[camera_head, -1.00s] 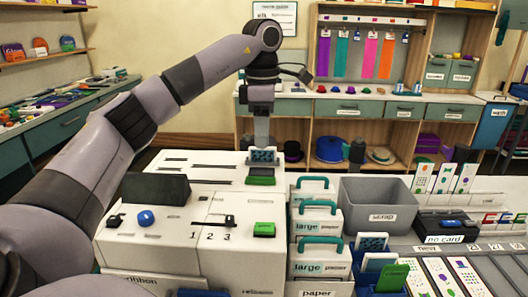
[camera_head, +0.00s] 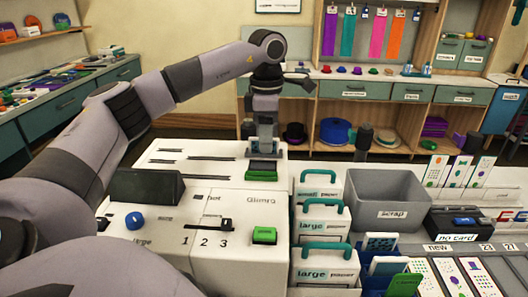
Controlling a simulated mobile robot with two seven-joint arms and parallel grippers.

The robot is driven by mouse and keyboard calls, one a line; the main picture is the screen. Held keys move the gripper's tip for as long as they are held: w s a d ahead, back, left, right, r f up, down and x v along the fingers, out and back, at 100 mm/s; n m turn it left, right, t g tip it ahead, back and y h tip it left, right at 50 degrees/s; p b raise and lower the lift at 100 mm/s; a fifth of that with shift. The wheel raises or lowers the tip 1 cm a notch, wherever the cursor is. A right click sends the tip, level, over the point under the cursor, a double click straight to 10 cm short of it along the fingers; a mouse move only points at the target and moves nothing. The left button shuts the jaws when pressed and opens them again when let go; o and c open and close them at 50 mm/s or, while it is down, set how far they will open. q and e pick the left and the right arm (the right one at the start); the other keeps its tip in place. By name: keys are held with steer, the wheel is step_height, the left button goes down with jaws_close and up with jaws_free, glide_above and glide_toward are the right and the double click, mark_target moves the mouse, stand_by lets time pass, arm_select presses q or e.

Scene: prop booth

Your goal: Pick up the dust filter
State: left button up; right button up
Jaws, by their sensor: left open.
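My left gripper (camera_head: 265,151) is open and points down at the back right of the white machine (camera_head: 240,200). A green block (camera_head: 263,175) lies on the machine top directly under it; I cannot tell whether the fingers touch it. No part is clearly labelled as the dust filter. A white-framed, blue-patterned panel (camera_head: 380,243) stands in a blue holder at the machine's right, and a green panel (camera_head: 404,284) stands in another holder in front of it. My right gripper is not in view.
White boxes with teal handles (camera_head: 323,228) stand right of the machine. A dark upright screen (camera_head: 147,186), blue knob (camera_head: 134,220) and green button (camera_head: 264,235) rise from the machine top.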

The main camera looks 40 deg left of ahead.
arm_select(q)
steer(key=shift+f, duration=0.45)
steer(key=c, duration=0.7)
steer(key=shift+r, duration=0.15)
step_height(320, 180, up, 7)
steer(key=shift+w+r, duration=0.1)
steer(key=shift+r, duration=0.1)
steer(key=shift+r+p, duration=1.15)
steer(key=shift+r, duration=5)
